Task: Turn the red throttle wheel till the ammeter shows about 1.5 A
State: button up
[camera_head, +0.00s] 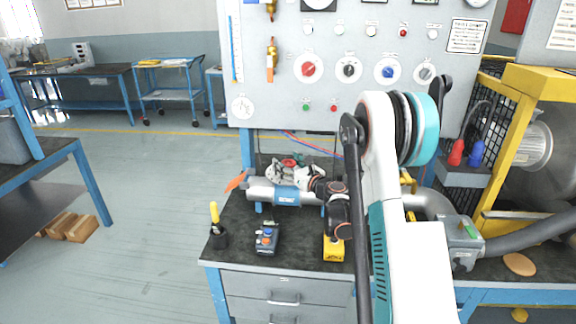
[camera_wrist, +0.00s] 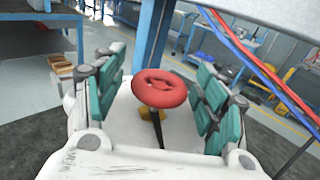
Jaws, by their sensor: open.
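The red throttle wheel (camera_wrist: 160,88) sits on a thin dark stem with a yellow part at its base, in the middle of the wrist view. My open gripper (camera_wrist: 161,84) has its teal-padded fingers on either side of the wheel, with visible gaps on both sides. In the head view a small red part of the wheel (camera_head: 289,163) shows beside my white gripper (camera_head: 283,173), above the silver pipe on the bench. Which of the panel's gauges is the ammeter, and its reading, cannot be told; the top gauges are cut off by the frame.
The grey panel (camera_head: 350,100) with knobs and gauges stands behind the bench. Red and blue hoses (camera_wrist: 262,68) run close to the right of my gripper. A black-and-blue control box (camera_head: 266,240) and a cup with a yellow-handled tool (camera_head: 217,228) stand on the bench front.

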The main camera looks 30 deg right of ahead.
jog(key=c, duration=1.1)
jog(key=shift+h, duration=0.4)
jog(key=m+h, duration=0.2)
jog(key=shift+a+h+b, duration=0.1)
jog(key=shift+h+b, duration=0.25)
jog(key=shift+h, duration=0.05)
jog(key=shift+m+h, duration=1.3)
jog(key=shift+h, duration=0.5)
